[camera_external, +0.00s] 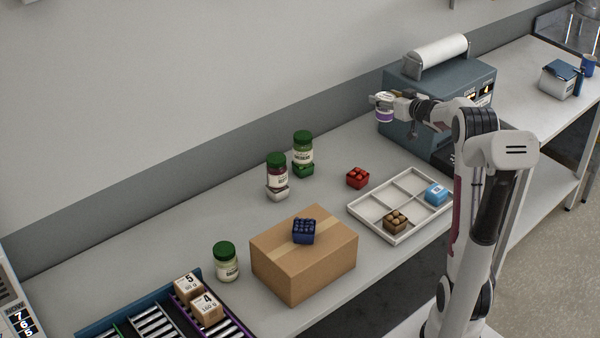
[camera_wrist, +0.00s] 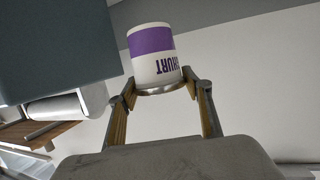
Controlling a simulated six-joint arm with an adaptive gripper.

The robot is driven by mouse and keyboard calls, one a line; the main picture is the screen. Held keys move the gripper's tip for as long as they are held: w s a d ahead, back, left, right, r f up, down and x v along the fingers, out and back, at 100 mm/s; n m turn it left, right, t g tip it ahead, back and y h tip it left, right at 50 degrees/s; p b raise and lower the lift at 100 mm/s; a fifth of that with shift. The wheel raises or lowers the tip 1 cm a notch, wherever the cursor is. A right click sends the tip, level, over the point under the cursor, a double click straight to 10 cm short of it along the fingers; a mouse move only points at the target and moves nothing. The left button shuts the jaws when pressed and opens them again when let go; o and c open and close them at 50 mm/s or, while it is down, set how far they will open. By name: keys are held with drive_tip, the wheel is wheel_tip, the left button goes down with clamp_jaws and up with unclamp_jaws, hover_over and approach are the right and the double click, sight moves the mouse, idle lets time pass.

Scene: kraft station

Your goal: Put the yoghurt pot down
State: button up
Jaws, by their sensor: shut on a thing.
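The yoghurt pot (camera_wrist: 153,56) is white with a purple band and dark lettering. In the wrist view it sits between the two fingers of my gripper (camera_wrist: 160,90), which is shut on it. In the external view the pot (camera_external: 384,113) is held in the air at the upper right, in front of the blue-grey machine. My gripper (camera_external: 384,97) is around its upper part. The pot looks roughly upright there, and part of it is hidden by the fingers.
The machine (camera_external: 470,82) with a white roll stands close behind my gripper. A divided white tray (camera_external: 364,204) holds a brown and a blue block. A red block (camera_external: 357,178), green-lidded jars (camera_external: 277,172) and a cardboard box (camera_external: 300,265) stand on the counter (camera_external: 190,225).

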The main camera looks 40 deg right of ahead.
wheel_tip(320, 180, down, 11)
drive_tip(key=shift+s+d, duration=0.2)
drive_tip(key=shift+d, duration=0.05)
idle(0.4)
wheel_tip(320, 180, down, 6)
drive_tip(key=shift+f, duration=0.15)
idle(0.4)
drive_tip(key=shift+f, duration=0.1)
drive_tip(key=shift+f, duration=1.75)
drive_tip(key=shift+f, duration=0.15)
drive_tip(key=o, duration=1.2)
